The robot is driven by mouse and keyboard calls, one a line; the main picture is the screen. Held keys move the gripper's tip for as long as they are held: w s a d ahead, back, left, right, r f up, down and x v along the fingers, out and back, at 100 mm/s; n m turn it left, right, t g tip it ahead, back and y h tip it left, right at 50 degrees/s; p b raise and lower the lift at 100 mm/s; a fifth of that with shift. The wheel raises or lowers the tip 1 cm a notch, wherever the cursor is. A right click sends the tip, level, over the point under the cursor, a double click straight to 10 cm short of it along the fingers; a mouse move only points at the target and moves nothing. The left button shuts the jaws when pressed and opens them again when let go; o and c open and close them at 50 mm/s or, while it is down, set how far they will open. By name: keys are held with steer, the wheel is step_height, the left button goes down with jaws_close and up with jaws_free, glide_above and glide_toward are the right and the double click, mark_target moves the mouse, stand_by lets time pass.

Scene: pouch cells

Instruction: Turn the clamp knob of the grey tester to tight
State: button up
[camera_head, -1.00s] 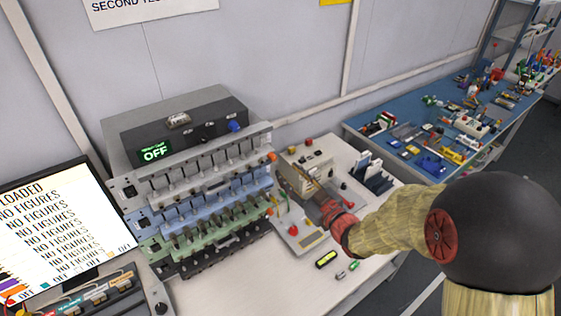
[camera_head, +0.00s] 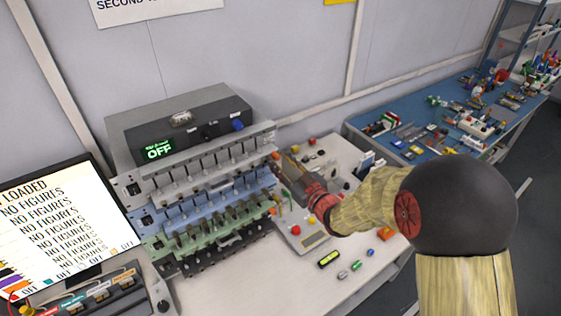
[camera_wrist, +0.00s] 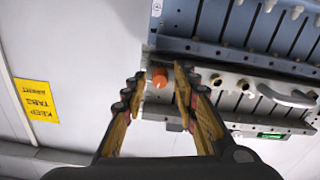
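The grey tester (camera_head: 205,160) is the top row of the stacked racks in the head view, above a blue row and a green row. An orange knob (camera_wrist: 160,78) at the end of a rack shows in the wrist view; it appears to be the grey tester's clamp knob. My gripper (camera_wrist: 158,72) is open, with one finger on each side of the knob and a gap on both sides. In the head view my gripper (camera_head: 279,170) is at the right end of the racks and partly hides the knob there.
A dark unit (camera_head: 180,125) reading OFF sits behind the racks. A monitor (camera_head: 65,230) stands at left. A pale device with a red button (camera_head: 296,231) and small cells lie on the bench right of the racks. A yellow label (camera_wrist: 37,101) is on the wall.

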steer(key=c, duration=0.6)
jaws_close()
